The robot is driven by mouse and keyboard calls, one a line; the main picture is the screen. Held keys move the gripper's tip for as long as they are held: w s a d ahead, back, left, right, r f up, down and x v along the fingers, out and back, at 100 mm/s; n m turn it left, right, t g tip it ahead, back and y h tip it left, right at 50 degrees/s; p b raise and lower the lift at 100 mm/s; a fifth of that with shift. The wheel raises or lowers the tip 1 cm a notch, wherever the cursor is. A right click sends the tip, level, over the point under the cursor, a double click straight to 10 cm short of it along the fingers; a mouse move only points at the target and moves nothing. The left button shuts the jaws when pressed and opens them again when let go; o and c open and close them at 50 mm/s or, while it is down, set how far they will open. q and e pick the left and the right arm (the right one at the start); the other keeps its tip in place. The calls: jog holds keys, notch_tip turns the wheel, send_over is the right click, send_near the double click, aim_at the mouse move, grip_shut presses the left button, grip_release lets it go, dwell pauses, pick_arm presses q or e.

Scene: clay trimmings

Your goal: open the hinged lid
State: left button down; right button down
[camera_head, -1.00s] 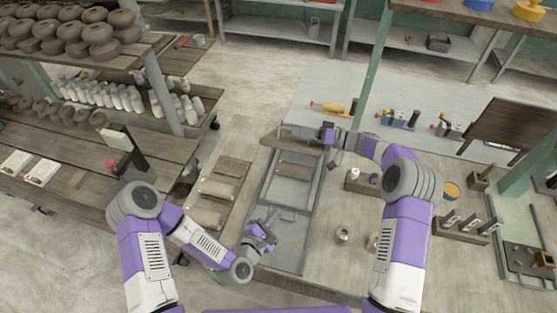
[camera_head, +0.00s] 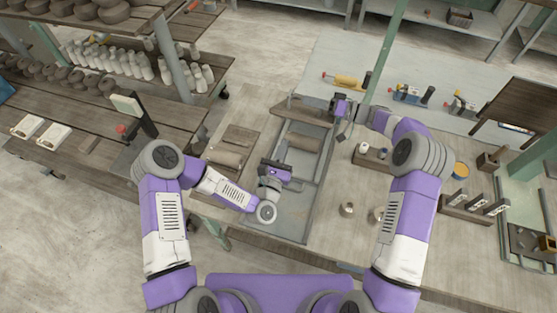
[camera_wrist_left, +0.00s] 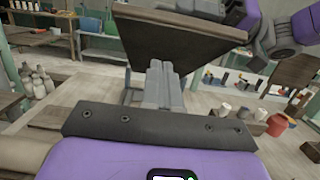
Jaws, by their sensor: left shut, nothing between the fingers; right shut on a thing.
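The hinged lid (camera_head: 301,110) is a brown wooden board, raised at the far end of the long grey-framed box (camera_head: 322,185). In the left wrist view the lid (camera_wrist_left: 180,38) stands tilted across the top. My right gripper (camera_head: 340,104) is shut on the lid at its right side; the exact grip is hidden. My left gripper (camera_head: 275,168) is shut and empty over the middle of the box. Its closed fingers (camera_wrist_left: 163,75) point toward the lid in the left wrist view; whether they touch it I cannot tell.
A brown roll (camera_head: 303,141) lies in the far part of the box. Similar rolls (camera_head: 226,157) lie on boards to the left. Small pots (camera_head: 347,209) and a block rack (camera_head: 474,208) stand to the right. Shelves with bottles (camera_head: 105,58) are at upper left.

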aim_at(292, 119)
jog(key=shift+r, duration=0.2)
pick_arm(q)
jog(key=shift+w+d+r, duration=0.25)
jog(key=shift+w+r, duration=0.35)
jog(key=shift+w, duration=0.1)
jog(key=shift+w+d+r, duration=0.2)
jog(key=shift+w+r, duration=0.45)
jog(key=shift+w+d+r, duration=0.25)
jog(key=shift+w+r, duration=0.35)
jog(key=shift+w, duration=0.1)
